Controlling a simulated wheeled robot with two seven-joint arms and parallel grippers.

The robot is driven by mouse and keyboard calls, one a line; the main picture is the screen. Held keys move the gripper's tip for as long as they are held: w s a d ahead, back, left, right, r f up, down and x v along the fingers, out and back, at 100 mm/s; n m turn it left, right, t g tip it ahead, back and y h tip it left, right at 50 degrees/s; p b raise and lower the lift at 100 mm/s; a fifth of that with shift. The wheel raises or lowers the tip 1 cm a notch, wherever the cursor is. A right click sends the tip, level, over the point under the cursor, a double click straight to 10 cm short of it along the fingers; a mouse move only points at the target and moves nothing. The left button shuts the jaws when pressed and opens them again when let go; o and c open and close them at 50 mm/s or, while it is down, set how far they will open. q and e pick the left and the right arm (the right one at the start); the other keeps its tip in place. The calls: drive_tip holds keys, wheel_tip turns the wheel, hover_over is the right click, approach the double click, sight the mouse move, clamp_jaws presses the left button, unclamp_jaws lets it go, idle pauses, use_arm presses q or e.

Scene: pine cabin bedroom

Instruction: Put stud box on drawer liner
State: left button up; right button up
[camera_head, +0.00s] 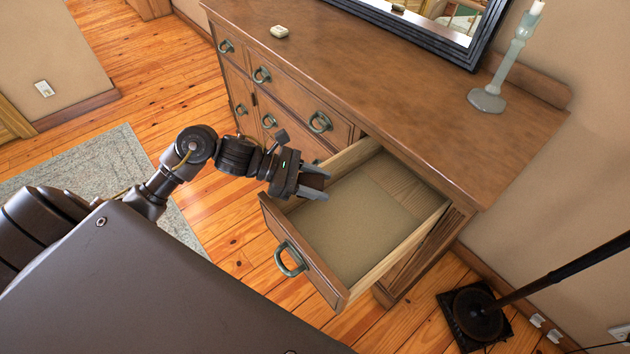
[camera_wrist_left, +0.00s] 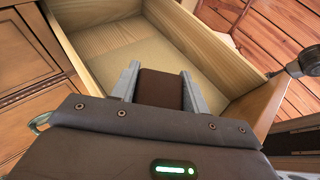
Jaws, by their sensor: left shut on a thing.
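The drawer liner (camera_head: 345,230) is a flat beige-olive sheet on the bottom of the open dresser drawer; it also shows in the left wrist view (camera_wrist_left: 205,75). My left gripper (camera_head: 316,184) is over the drawer's left side, above the liner. In the left wrist view its two grey fingers (camera_wrist_left: 162,84) are shut on a dark brown block, which I take for the stud box (camera_wrist_left: 160,90). The box appears to be held above the liner, apart from it. My right gripper is in neither view.
The pulled-out drawer (camera_head: 395,255) has raised wooden walls and a ring handle. The dresser top (camera_head: 400,95) carries a small cream object (camera_head: 279,31), a candlestick (camera_head: 497,75) and a dark-framed mirror (camera_head: 425,25). A dark stand base (camera_head: 474,312) is on the floor at right.

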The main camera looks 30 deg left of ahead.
use_arm(q)
drive_tip(key=shift+w+d+f+b, duration=0.1)
drive_tip(key=shift+f+b, duration=0.2)
drive_tip(key=shift+b, duration=0.05)
drive_tip(key=o, duration=1)
drive_tip(key=shift+a, duration=0.2)
drive_tip(key=shift+s, duration=0.2)
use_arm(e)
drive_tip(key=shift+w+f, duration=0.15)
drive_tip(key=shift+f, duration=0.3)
use_arm(q)
drive_tip(key=shift+r, duration=0.15)
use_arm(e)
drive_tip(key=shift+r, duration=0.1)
